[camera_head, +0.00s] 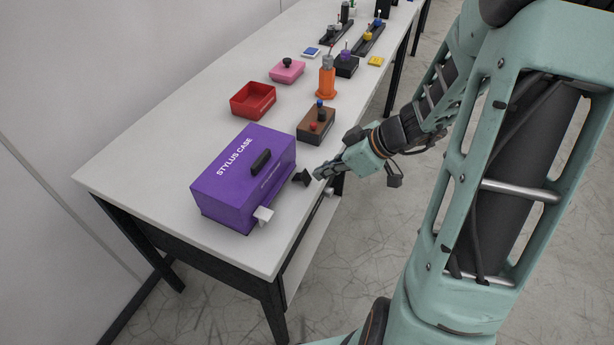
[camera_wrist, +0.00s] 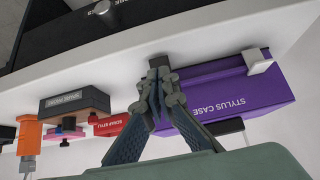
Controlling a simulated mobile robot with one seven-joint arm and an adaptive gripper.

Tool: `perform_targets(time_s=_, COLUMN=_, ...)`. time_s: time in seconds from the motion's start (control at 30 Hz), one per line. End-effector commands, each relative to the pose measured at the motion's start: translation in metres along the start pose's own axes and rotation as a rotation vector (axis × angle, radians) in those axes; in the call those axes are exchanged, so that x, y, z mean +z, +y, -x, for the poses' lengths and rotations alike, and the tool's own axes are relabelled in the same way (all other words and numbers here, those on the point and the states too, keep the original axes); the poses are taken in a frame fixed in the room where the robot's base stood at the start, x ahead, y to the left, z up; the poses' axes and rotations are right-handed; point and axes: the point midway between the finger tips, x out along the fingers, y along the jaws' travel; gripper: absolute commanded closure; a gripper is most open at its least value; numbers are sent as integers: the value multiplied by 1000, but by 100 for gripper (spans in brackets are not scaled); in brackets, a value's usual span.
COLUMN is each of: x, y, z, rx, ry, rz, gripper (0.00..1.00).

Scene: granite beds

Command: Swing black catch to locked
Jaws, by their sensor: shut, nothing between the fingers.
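The purple stylus case (camera_head: 228,185) sits on the white table, with a black handle (camera_head: 261,161) on its lid. The black catch (camera_head: 302,178) sticks out from the case's right end, and a white catch (camera_head: 264,215) sticks out near the front corner. My gripper (camera_head: 318,174) is shut and empty, just right of the black catch; I cannot tell if they touch. In the wrist view the fingertips (camera_wrist: 163,78) meet in front of a dark piece (camera_wrist: 158,62) that looks like the black catch. The fingers hide part of the case (camera_wrist: 235,98) there, and the white catch (camera_wrist: 257,60) is clear.
A brown box (camera_head: 316,125) with red and blue knobs stands behind the gripper. A red tray (camera_head: 253,100), a pink box (camera_head: 287,71) and an orange holder (camera_head: 326,80) are farther back. The table's right edge passes under my gripper. The table's near end (camera_head: 240,255) is clear.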

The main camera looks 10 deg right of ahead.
Motion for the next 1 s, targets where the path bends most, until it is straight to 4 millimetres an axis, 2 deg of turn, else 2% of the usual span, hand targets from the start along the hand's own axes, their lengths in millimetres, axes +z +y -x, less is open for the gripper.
perform_targets(time_s=0.57, x=0, y=0, z=0, rx=0, ry=0, rz=0, gripper=100)
perform_targets(time_s=1.0, x=10, y=0, z=-5, rx=1, ry=0, rz=1, gripper=100)
